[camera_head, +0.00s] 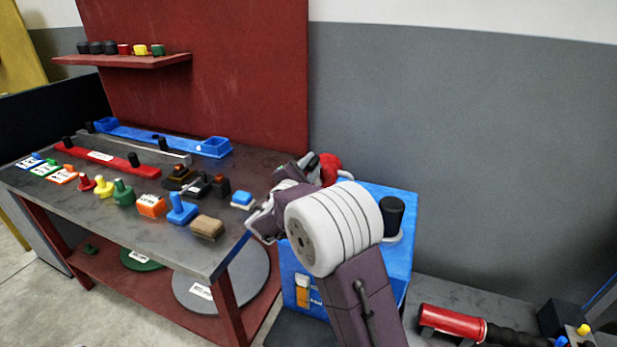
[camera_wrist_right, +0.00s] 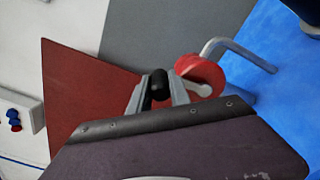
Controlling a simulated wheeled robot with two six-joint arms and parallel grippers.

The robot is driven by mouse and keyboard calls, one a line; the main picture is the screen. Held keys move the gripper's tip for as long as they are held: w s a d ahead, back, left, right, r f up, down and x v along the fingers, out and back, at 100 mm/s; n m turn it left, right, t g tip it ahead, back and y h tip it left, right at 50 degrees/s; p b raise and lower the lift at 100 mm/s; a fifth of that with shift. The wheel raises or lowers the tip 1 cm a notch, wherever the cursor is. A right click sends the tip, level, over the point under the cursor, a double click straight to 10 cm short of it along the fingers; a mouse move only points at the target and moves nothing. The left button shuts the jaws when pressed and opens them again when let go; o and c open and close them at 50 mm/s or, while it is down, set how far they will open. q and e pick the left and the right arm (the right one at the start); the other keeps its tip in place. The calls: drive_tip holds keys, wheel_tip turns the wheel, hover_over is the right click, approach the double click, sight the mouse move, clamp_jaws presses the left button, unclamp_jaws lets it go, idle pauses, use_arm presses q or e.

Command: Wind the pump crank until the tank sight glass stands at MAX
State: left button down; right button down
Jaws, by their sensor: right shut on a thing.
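The blue tank box (camera_head: 398,262) stands right of the bench, partly hidden behind my right arm. Its sight glass (camera_head: 303,290) on the front face shows an orange part and a pale part; the marks beside it are too small to read. The red round hub of the crank (camera_head: 331,167) shows behind my right gripper (camera_head: 308,165). In the right wrist view, the red hub (camera_wrist_right: 201,72) is beside the fingers, and my right gripper (camera_wrist_right: 158,88) is shut on the black crank handle (camera_wrist_right: 160,84). My left gripper is not in view.
A dark bench (camera_head: 110,215) at left carries several coloured knobs, blocks and rails. A black cap (camera_head: 391,214) stands on top of the tank box. A red cylinder (camera_head: 452,324) lies on the low surface at lower right. A red shelf (camera_head: 125,61) hangs at upper left.

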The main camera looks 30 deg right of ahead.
drive_tip(key=shift+s+d+m+b, duration=0.2)
drive_tip(key=shift+m+b, duration=0.1)
drive_tip(key=shift+b, duration=0.1)
drive_tip(key=c, duration=1.2)
unclamp_jaws()
drive_tip(key=shift+a, duration=0.1)
drive_tip(key=b+v, duration=0.1)
drive_tip(key=v, duration=0.8)
